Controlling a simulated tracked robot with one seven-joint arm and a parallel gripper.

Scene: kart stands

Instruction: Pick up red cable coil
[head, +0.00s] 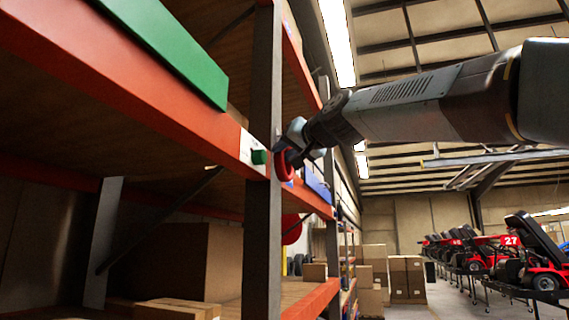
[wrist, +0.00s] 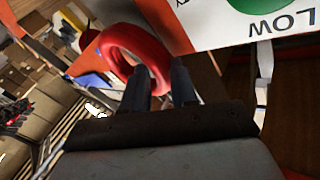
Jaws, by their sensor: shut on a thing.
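The red cable coil (wrist: 131,45) is a thick red ring between the two dark fingers of my gripper (wrist: 166,82) in the wrist view. The fingers are shut on its near side. In the head view the coil (head: 284,166) shows beside the rack's upright post, with my gripper (head: 291,153) at its upper right. My arm reaches in from the right and partly hides the coil. I cannot tell whether the coil still touches the rack.
The grey upright (head: 263,230) and orange beam (head: 130,85) are near. Cardboard boxes (head: 185,262) sit on the lower shelf. Red karts (head: 540,262) stand at right.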

